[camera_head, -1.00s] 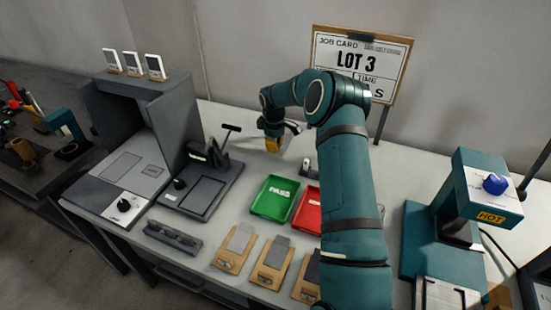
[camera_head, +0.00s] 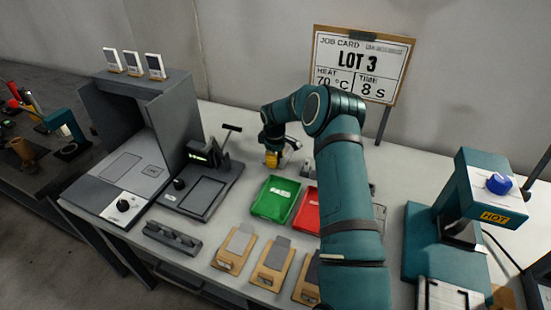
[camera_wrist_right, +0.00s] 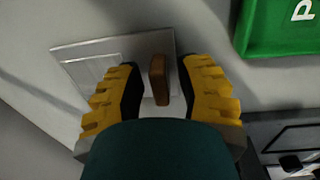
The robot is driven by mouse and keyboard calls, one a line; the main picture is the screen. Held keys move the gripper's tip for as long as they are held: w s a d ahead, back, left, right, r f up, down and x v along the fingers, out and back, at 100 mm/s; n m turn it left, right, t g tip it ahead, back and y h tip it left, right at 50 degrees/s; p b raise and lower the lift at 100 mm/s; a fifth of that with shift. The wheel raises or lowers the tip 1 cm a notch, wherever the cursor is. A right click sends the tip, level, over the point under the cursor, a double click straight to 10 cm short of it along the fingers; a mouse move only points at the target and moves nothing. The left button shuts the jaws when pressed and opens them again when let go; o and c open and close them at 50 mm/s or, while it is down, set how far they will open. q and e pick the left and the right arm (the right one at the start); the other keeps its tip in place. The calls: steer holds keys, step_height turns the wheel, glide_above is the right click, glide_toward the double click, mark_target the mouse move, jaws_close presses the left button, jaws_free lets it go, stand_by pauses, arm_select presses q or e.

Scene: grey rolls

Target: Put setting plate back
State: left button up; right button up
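In the right wrist view, a flat light-grey plate (camera_wrist_right: 82,51) with an upright brown handle (camera_wrist_right: 159,80) lies below my right gripper (camera_wrist_right: 159,90). I take it for the setting plate. The yellow fingers stand on either side of the handle, open, with a gap showing at each side. Part of the plate is hidden by the fingers and wrist. In the head view my right gripper (camera_head: 272,158) is low over the back of the table, behind the green tray (camera_head: 276,199); the plate cannot be made out there. My left gripper is not in view.
A red tray (camera_head: 307,210) sits beside the green one, partly behind my right arm. A dark grey device (camera_head: 203,190) stands to the left. A teal press marked HOT (camera_head: 488,185) stands at the right. The job card (camera_head: 360,65) stands behind.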

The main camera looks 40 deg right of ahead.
steer(key=shift+r, duration=0.1)
steer(key=shift+r, duration=0.2)
step_height(320, 180, up, 12)
steer(key=p, duration=0.2)
steer(key=shift+s+a+f, duration=0.15)
steer(key=shift+s+a, duration=0.05)
steer(key=shift+a, duration=0.15)
